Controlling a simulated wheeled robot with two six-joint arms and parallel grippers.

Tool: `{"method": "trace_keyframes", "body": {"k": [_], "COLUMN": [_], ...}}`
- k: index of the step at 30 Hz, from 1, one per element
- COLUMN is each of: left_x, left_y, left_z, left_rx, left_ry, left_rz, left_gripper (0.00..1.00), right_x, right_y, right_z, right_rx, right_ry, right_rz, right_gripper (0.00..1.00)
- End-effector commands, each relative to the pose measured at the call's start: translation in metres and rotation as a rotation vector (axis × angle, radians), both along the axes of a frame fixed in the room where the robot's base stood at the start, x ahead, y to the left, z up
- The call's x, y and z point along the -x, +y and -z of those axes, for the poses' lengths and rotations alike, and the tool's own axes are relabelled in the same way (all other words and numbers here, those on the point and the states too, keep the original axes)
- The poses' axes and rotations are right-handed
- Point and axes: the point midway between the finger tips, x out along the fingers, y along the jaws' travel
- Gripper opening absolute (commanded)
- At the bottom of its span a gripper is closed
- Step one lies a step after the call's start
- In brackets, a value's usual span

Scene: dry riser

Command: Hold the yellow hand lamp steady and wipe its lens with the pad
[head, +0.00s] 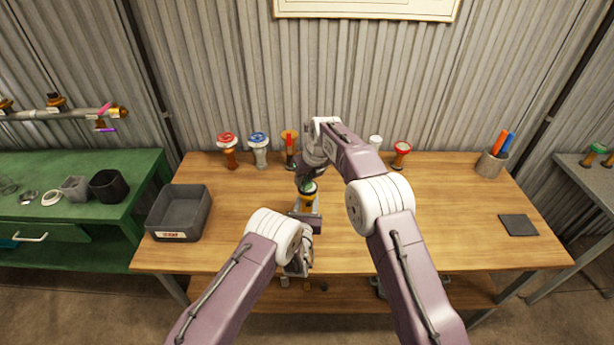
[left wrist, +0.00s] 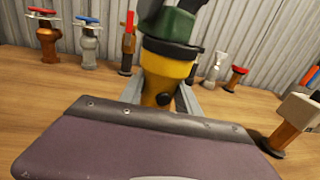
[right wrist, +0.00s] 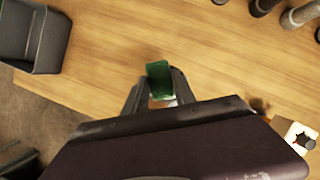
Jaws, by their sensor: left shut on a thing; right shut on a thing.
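The yellow hand lamp (head: 309,203) stands upright over the front middle of the wooden table, its dark-rimmed head up. In the left wrist view its yellow body (left wrist: 163,76) is between the fingers of my left gripper (left wrist: 163,95), which is shut on it. My right gripper (right wrist: 158,88) is shut on the green pad (right wrist: 159,76), right above the lamp. In the left wrist view the pad (left wrist: 168,22) is at the lamp's black rim and seems to touch it. The lens is hidden under the pad. In the right wrist view the lamp is mostly hidden.
A grey bin (head: 157,224) stands at the table's left. Several valves, such as a red-handled one (head: 229,152) and a blue-handled one (head: 260,150), line the back. A marker cup (head: 491,164) and a dark square (head: 519,225) are at right. The table's right middle is clear.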

Motion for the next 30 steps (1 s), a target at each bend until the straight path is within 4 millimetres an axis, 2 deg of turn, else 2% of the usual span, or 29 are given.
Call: {"method": "trace_keyframes", "body": {"k": [6,11,21,26,30], "left_x": [0.0,0.0,0.0,0.0,0.0], "left_y": [0.0,0.0,0.0,0.0,0.0], "left_z": [-0.001,-0.001,-0.001,-0.001,-0.001], "left_rx": [0.001,0.001,0.001,0.001,0.001], "left_ry": [-0.002,-0.003,-0.003,-0.003,-0.003], "left_rz": [-0.001,-0.001,-0.001,-0.001,-0.001], "left_gripper": [0.0,0.0,0.0,0.0,0.0], "right_x": [0.019,0.015,-0.01,-0.011,-0.001], "right_y": [-0.003,-0.014,-0.011,-0.023,-0.022], "right_z": [0.002,0.002,0.001,0.001,0.001], "right_rx": [0.003,0.002,0.002,0.002,0.002], "right_ry": [0.007,0.006,0.003,0.005,0.007], "right_rz": [0.0,0.001,-0.001,0.002,-0.001], "right_gripper": [0.0,0.0,0.0,0.0,0.0]}}
